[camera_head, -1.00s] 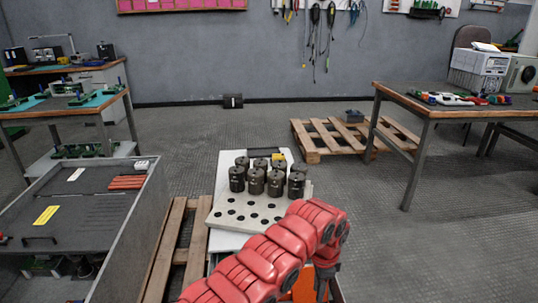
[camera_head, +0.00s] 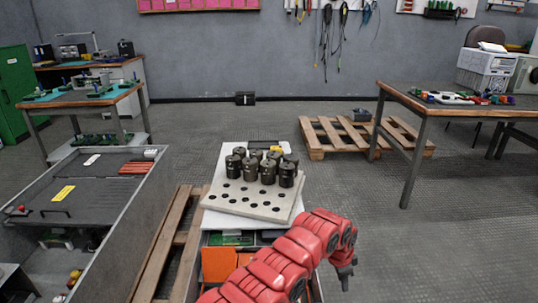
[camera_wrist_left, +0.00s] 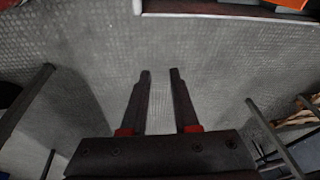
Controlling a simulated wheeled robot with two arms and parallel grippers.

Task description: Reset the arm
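My red left arm (camera_head: 290,255) reaches in from the bottom of the head view and bends down at its wrist. My left gripper (camera_head: 344,282) is small and dark there, pointing down to the right of the cart with the capacitors. In the left wrist view my left gripper (camera_wrist_left: 160,73) shows two dark fingers apart, with only grey floor between them; it is empty. The dark cylindrical capacitors (camera_head: 268,172) stand upright in the back rows of a pale board with holes (camera_head: 245,205). The front holes of the board are empty. My right gripper is out of view.
A grey open-topped cabinet (camera_head: 110,215) stands at left, with a wooden pallet (camera_head: 165,245) beside it. An orange bin (camera_head: 218,264) sits below the board. A table (camera_head: 450,108) stands at right and another pallet (camera_head: 340,135) lies behind. The floor right of my arm is clear.

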